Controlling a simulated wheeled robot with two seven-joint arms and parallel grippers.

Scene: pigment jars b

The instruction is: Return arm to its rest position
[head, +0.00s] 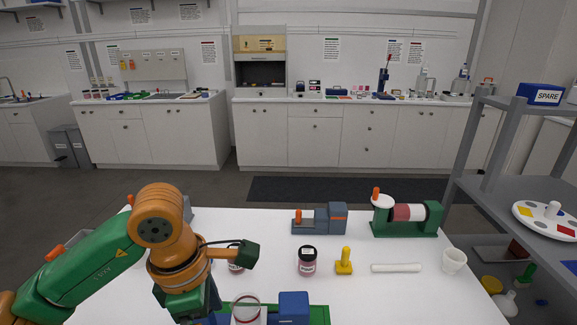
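My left arm comes in from the left and bends down over the front of the white table (400,295). The green body of my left gripper (192,302) shows below the orange wrist at the bottom edge. Its fingertips are not visible, so I cannot tell whether it is open or holds something. My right arm and gripper are out of view. A jar with a dark lid and pinkish contents (307,262) stands upright on the table. Another jar (237,266) is partly hidden behind my wrist.
A round pale-topped item (246,310) and a blue block (293,308) are at the front, by a green board (320,316). Behind are a yellow-handled tool (344,263), white rod (396,268), white cup (453,262), grey device (322,219) and green roller machine (405,218). A grey shelf (500,180) stands right.

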